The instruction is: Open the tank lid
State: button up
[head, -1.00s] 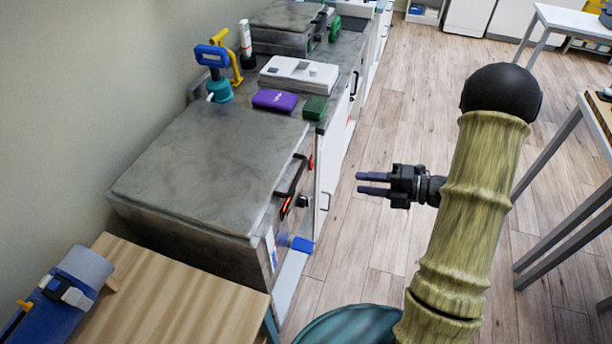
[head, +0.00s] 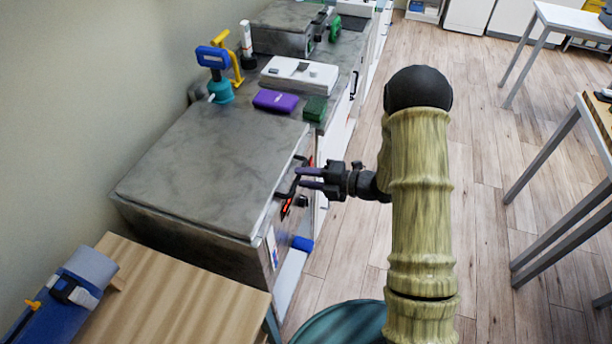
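The tank is a grey box with a flat marbled grey lid (head: 205,170), which lies closed on top. A black bar handle (head: 287,187) sits on the tank's front edge, facing right. Below it the front panel has a red lit display (head: 286,208) and a dark knob (head: 302,201). My gripper (head: 311,178) is level with the handle area, its two fingers pointing left. The fingers show a gap between them, and nothing is seen in it. The fingertips overlap the handle's upper end in the picture; whether they touch it I cannot tell.
A purple box (head: 275,101), a green block (head: 315,109), a white device (head: 299,74) and a teal pump bottle (head: 221,91) stand behind the tank. A wooden table (head: 170,300) is in front of it. Open floor (head: 480,220) lies to the right.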

jog(key=shift+a, duration=0.15)
grip_shut()
